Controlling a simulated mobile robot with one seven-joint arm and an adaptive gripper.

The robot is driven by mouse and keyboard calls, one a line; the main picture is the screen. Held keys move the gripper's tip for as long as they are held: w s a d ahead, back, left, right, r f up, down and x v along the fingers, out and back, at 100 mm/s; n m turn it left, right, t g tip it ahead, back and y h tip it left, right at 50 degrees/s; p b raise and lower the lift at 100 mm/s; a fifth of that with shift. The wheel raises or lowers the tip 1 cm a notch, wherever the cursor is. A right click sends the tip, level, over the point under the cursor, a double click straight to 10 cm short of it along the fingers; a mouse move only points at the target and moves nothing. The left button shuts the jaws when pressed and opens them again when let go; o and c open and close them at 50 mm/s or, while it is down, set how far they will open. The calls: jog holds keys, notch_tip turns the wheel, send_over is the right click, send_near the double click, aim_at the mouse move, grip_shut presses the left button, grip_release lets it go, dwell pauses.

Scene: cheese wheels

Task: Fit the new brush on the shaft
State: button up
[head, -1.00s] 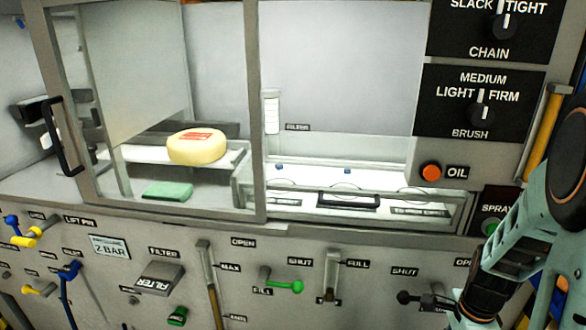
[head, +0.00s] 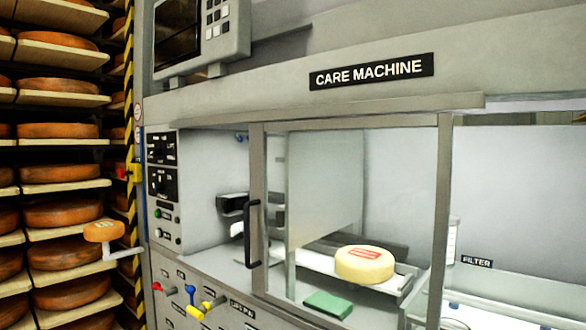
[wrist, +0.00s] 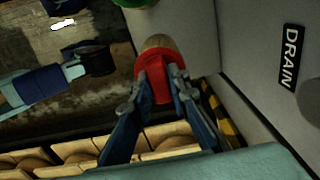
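In the wrist view my gripper (wrist: 160,88) has its two fingers against the sides of a red piece with a tan rounded end (wrist: 156,62). It seems held between the fingertips; I cannot tell whether it is the new brush. In the head view a dark horizontal part (head: 234,203) sticks out inside the machine's left bay, behind the door frame. I cannot tell whether it is the shaft. My gripper is not in the head view.
A yellow cheese wheel (head: 365,265) lies on a white support in the bay, with a green pad (head: 328,304) below. A door handle (head: 251,234) stands in front. A DRAIN label (wrist: 290,57) is beside my gripper.

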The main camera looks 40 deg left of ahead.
grip_shut()
jog(key=shift+r, duration=0.1)
jog(key=shift+r+p, duration=3.4)
jog(key=shift+r, duration=0.55)
jog(key=shift+r+p, duration=1.5)
